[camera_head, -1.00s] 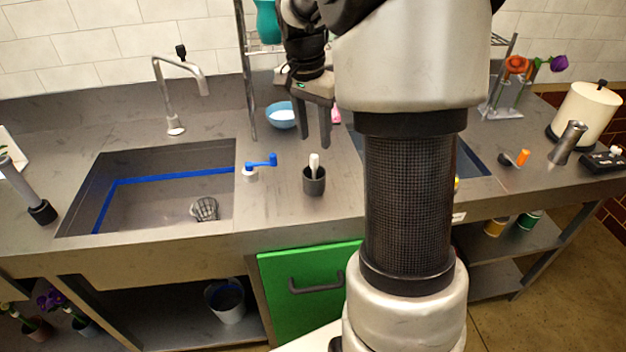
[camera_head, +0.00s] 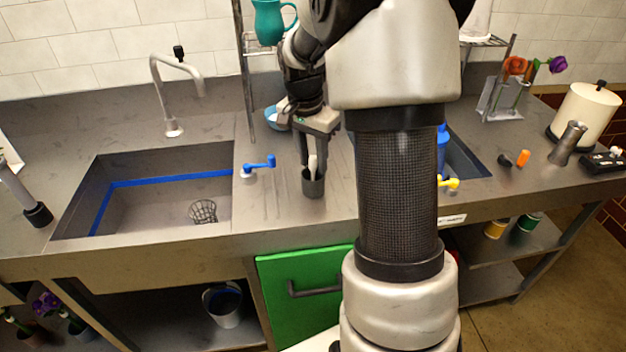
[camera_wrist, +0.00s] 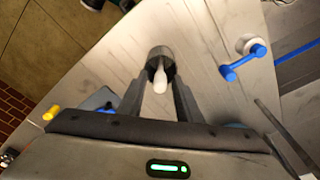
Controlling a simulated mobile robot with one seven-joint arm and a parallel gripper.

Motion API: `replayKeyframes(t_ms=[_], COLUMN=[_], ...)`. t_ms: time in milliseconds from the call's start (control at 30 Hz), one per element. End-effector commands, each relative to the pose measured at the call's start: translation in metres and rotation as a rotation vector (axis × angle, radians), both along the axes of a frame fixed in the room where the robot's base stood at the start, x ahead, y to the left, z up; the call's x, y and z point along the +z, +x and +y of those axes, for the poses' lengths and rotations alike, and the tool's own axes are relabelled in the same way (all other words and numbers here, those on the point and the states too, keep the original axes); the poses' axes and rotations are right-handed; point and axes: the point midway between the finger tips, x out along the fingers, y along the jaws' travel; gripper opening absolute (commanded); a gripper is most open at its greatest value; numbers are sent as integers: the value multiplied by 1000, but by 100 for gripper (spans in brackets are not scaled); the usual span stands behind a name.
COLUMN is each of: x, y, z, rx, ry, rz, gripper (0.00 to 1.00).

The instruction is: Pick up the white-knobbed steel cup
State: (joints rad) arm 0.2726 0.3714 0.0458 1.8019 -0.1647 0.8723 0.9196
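The white-knobbed steel cup (camera_head: 313,186) is a small dark grey cup standing upright on the counter, right of the sink. Its white knob (camera_head: 312,165) sticks up from it. My gripper (camera_head: 314,168) points down over the cup, with its fingers around the white knob near the rim. In the wrist view the cup (camera_wrist: 160,52) lies at the fingertips, with the white knob (camera_wrist: 160,80) between the two fingers (camera_wrist: 160,84). The fingers are apart, and I see no clear contact with the cup.
A blue-handled valve (camera_head: 260,164) stands left of the cup, beside the sink (camera_head: 150,205). A blue bowl (camera_head: 272,118) is behind my gripper. A yellow-handled valve (camera_head: 449,183) and a second basin (camera_head: 470,165) are to the right. The counter around the cup is clear.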

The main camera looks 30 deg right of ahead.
Motion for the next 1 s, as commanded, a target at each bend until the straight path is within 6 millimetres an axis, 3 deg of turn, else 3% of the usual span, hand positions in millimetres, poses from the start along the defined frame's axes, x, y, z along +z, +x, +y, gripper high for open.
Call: replayKeyframes(t_ms=[33,167,567,1000], x=[0,0,6,85], y=[0,0,1,1], z=[0,0,0,0], rx=[0,0,0,0], ry=[0,0,-1,-2], rz=[0,0,-2,-3], gripper=[22,0,0,0])
